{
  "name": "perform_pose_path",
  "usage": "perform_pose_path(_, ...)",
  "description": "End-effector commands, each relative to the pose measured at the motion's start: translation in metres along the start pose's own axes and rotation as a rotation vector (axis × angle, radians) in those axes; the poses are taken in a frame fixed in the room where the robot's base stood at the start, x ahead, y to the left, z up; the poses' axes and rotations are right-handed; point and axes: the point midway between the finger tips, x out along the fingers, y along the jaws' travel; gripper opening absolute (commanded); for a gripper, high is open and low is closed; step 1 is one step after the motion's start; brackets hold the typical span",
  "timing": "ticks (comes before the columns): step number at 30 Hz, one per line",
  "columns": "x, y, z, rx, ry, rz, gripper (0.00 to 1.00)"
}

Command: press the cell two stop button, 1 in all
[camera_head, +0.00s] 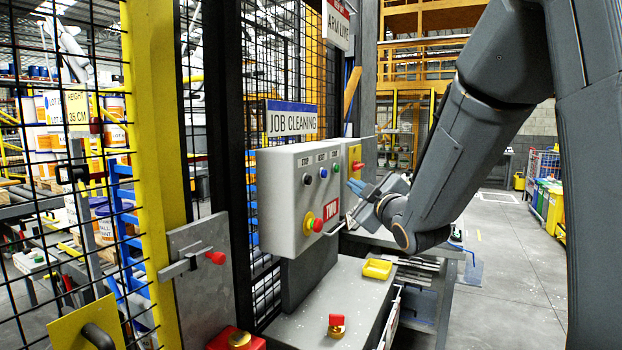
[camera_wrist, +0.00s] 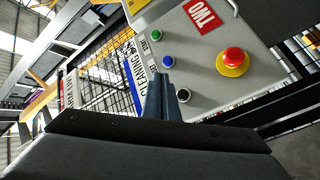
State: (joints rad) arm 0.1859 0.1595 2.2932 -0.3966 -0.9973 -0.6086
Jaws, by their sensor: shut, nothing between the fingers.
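The grey cell two control box (camera_head: 285,205) carries a red TWO label (camera_head: 331,209). On its face are a black button (camera_head: 308,180), a blue button (camera_head: 323,173) and a green button (camera_head: 336,167) in a row under small labels I cannot read surely. A red mushroom button (camera_head: 317,225) on a yellow ring sits below. My gripper (camera_head: 356,186) is shut and empty, to the right of the box face. In the wrist view its fingertips (camera_wrist: 156,75) appear beside the black button (camera_wrist: 183,95) and blue button (camera_wrist: 167,62); contact cannot be told.
A JOB CLEANING sign (camera_head: 291,119) hangs above the box on mesh fencing. Another box (camera_head: 354,155) with a red knob stands behind. Open floor (camera_head: 510,270) lies right.

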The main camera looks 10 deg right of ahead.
Motion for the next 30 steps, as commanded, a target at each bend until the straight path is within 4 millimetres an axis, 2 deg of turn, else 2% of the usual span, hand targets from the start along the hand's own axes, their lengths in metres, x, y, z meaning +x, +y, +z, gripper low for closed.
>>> perform_pose_path(11, 0.003, -0.004, -0.002, 0.002, 0.000, -0.002, 0.00)
perform_pose_path(30, 0.054, -0.041, -0.038, 0.002, 0.000, -0.002, 0.00)
